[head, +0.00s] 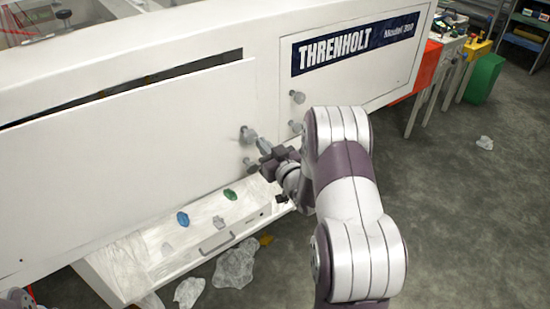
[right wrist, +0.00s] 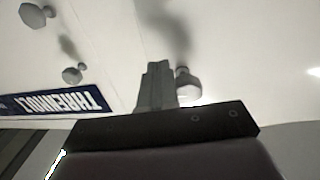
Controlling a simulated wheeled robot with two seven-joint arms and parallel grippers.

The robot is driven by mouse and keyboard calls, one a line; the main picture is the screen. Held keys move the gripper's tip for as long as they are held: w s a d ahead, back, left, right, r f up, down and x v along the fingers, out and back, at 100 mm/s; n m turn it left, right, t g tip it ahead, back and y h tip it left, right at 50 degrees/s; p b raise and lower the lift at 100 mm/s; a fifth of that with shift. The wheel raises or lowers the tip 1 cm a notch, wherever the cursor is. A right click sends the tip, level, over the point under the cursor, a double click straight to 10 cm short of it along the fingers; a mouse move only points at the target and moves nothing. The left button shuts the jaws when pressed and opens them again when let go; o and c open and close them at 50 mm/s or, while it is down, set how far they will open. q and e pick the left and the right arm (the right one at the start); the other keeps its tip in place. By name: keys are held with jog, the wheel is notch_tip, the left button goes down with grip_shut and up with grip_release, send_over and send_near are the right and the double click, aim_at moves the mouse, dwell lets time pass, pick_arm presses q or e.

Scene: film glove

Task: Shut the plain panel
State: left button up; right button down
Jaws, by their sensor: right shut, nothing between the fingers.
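The plain panel (head: 130,150) is the broad white unlabelled panel at the left of the machine. It stands ajar, with a dark gap (head: 150,85) along its top edge. Two grey knobs, an upper (head: 247,134) and a lower (head: 250,165), sit near its right edge. My right gripper (head: 264,149) is at that edge beside these knobs. In the right wrist view its fingers (right wrist: 156,85) are shut and empty, close beside a knob (right wrist: 187,84); I cannot tell whether they touch it. My left gripper is not visible.
The neighbouring white panel carries a blue THRENHOLT label (head: 352,42) and two knobs (head: 297,97). Below is a white tray (head: 110,275) with coloured pieces. Crumpled film (head: 235,264) lies on the floor. A green bin (head: 485,79) stands far right. Floor at right is mostly clear.

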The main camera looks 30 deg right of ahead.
jog(key=shift+w, duration=1.55)
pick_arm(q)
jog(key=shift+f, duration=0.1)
pick_arm(e)
jog(key=shift+w, duration=0.1)
